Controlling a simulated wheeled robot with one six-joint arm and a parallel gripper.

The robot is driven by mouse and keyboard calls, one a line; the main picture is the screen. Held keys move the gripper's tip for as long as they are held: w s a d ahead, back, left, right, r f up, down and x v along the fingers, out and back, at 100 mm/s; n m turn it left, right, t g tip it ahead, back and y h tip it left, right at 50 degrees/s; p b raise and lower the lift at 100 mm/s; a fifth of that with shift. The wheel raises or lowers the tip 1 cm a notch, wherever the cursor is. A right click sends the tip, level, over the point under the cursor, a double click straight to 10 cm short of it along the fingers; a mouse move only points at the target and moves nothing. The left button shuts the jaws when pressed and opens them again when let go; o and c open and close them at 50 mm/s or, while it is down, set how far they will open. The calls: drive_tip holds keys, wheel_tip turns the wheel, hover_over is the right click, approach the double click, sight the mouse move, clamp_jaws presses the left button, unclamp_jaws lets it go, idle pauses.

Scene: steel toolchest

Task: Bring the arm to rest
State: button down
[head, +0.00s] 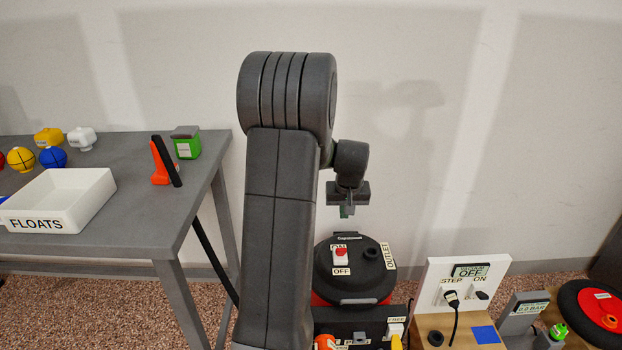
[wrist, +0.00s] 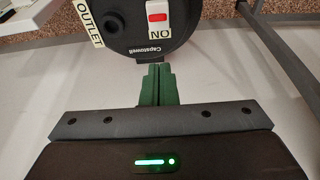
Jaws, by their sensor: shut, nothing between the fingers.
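My arm rises in the middle of the head view, folded at the elbow. My gripper (head: 347,211) hangs from it, pointing down, above and apart from a round black machine lid (head: 325,268). In the wrist view my gripper (wrist: 158,72) shows its green fingers together, with nothing between them. The lid (wrist: 120,32) also shows there, just beyond the fingertips. It carries a red switch on a white plate and an OUTLET label.
At left is a grey table (head: 150,205) with a white FLOATS tray (head: 90,212), several coloured floats, an orange-and-black tool (head: 162,163) and a green box (head: 186,143). At right are a white STEP/ON panel (head: 435,290) and a red-and-black disc (head: 600,310). The wall behind is bare.

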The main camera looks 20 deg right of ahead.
drive_tip(key=b+x, duration=0.4)
drive_tip(key=x, duration=0.9)
drive_tip(key=shift+w+f, duration=0.1)
drive_tip(key=shift+f, duration=0.1)
